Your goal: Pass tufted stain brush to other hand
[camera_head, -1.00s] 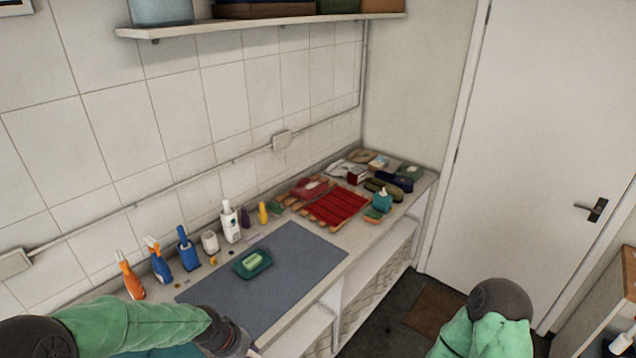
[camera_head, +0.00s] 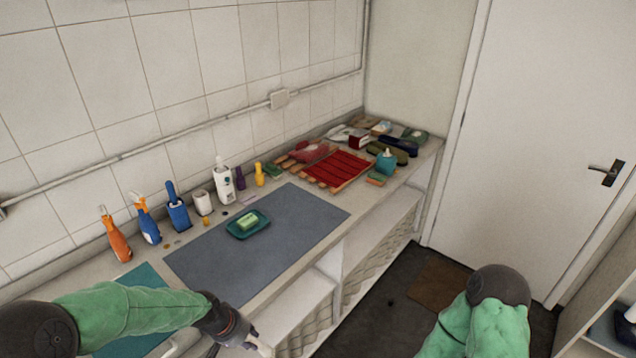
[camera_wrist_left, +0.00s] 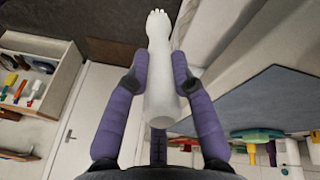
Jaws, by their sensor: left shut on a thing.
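The tufted stain brush (camera_wrist_left: 160,70) is a white, rounded handle with a small knobbly tip at its top end in the left wrist view. My left gripper (camera_wrist_left: 154,76) is shut on it, one purple finger pad on each side. In the head view the left gripper (camera_head: 255,343) is at the bottom edge, in front of the counter, and the brush is hard to make out there. My right arm shows at the lower right of the head view, but its gripper is out of the picture.
The counter holds a grey mat (camera_head: 290,225) with a green soap dish (camera_head: 247,228). Several bottles line the wall, including an orange spray bottle (camera_head: 115,236). A red slatted rack (camera_head: 338,168) lies further back. The floor between the counter and the door (camera_head: 545,130) is open.

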